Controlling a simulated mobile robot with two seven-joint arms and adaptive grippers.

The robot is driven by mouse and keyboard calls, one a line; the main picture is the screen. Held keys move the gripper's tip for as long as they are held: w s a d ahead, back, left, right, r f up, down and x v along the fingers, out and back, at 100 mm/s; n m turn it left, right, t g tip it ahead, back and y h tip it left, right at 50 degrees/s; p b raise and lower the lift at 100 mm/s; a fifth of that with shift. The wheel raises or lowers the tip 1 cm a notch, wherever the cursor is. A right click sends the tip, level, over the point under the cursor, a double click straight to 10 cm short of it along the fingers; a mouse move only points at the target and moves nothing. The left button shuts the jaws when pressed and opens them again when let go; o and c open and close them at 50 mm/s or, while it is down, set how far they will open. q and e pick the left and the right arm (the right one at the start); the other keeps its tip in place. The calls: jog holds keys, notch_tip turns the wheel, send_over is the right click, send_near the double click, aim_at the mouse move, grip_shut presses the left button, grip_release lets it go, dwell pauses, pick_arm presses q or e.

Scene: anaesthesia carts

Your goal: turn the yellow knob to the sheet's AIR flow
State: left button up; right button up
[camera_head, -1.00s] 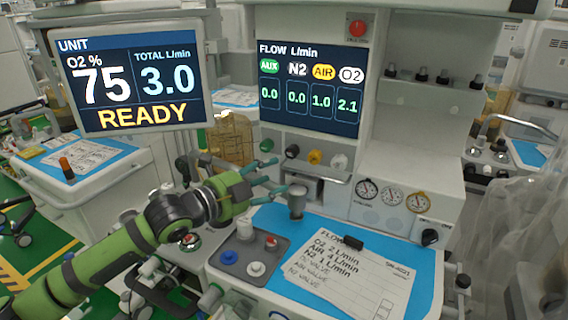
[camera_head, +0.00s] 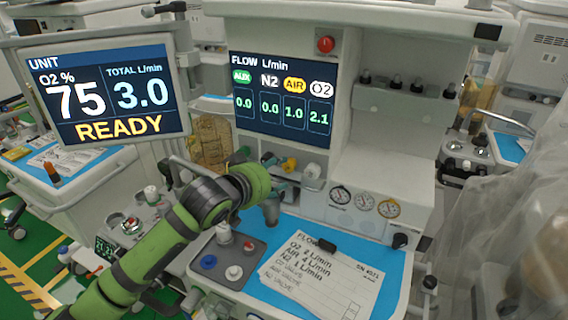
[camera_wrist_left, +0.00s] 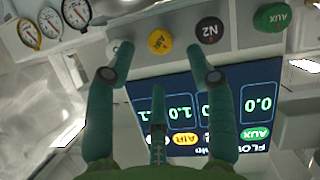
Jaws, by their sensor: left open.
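The yellow AIR knob (camera_head: 289,163) is on the front panel below the flow display (camera_head: 282,105), between the black N2 knob (camera_head: 268,159) and the white knob (camera_head: 312,170). In the wrist view the yellow knob (camera_wrist_left: 160,41) is just beyond the fingertips, apparently untouched. My left gripper (camera_head: 284,182) is open and empty, its teal fingers (camera_wrist_left: 150,65) spread toward the knob. The display reads AIR 1.0, O2 2.1, N2 0.0, AUX 0.0. The paper sheet (camera_head: 318,280) reads O2 2, AIR 4, N2 1 L/min. My right gripper is out of view.
The green AUX knob (camera_wrist_left: 271,17) is beside N2. Gauges (camera_head: 365,202) are right of the knobs. A monitor (camera_head: 105,97) stands left.

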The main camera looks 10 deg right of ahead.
aim_at(287, 169)
pick_arm(q)
jog(key=shift+x, duration=0.9)
jog(key=shift+p+x, duration=0.4)
jog(key=shift+x, duration=0.8)
jog(key=shift+w+d+f, duration=0.2)
jog(key=shift+w+d, duration=0.15)
jog(key=shift+w, duration=0.05)
jog(key=shift+w+f, duration=0.1)
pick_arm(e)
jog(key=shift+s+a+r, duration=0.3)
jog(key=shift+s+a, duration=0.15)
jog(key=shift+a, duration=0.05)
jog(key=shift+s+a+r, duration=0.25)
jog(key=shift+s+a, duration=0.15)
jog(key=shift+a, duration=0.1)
pick_arm(q)
jog(key=c, duration=1.1)
